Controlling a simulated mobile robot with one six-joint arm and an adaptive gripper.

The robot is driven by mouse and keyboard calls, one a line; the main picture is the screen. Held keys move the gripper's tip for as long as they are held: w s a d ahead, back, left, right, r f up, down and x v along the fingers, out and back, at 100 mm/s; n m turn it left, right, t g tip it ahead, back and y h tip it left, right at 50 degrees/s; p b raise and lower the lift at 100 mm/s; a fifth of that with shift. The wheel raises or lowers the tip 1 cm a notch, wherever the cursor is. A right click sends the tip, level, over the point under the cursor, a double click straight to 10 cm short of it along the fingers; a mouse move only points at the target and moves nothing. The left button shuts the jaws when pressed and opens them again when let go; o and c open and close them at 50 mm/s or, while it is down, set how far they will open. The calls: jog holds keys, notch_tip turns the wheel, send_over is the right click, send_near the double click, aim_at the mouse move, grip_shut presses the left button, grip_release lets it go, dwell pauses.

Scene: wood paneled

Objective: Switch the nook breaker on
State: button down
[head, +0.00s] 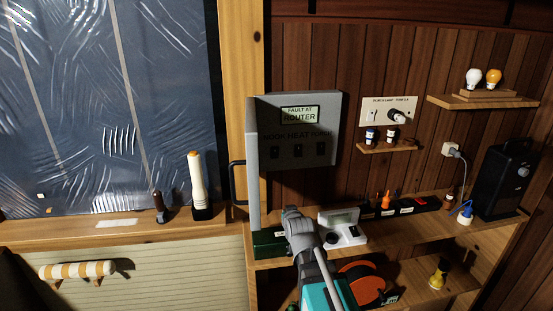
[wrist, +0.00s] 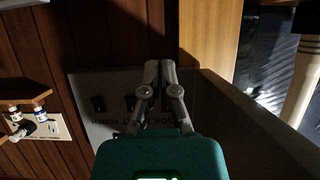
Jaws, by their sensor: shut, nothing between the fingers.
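The grey breaker box (head: 330,135) is on the wood wall with its door (head: 252,190) swung open at its left. Its face reads NOOK, HEAT, PORCH, each above a dark switch. The nook switch (head: 271,152) is leftmost, beside the heat switch (head: 298,151) and porch switch (head: 320,150). I cannot tell their positions. My gripper (head: 290,211) is below the box in the head view. In the wrist view the panel is upside down; my shut, empty fingers (wrist: 160,66) overlap its NOOK side and hide that switch. Contact cannot be told.
Below stands a shelf with a white device (head: 342,228), small bottles and a black speaker-like box (head: 505,180). A small ledge (head: 390,148) with two jars is right of the box. The door edge stands close left of my gripper.

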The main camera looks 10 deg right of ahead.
jog(key=w+r+t+b, duration=0.3)
jog(key=r+t, duration=0.5)
jog(key=r, duration=0.2)
jog(key=shift+t, duration=0.3)
jog(key=shift+w, duration=0.2)
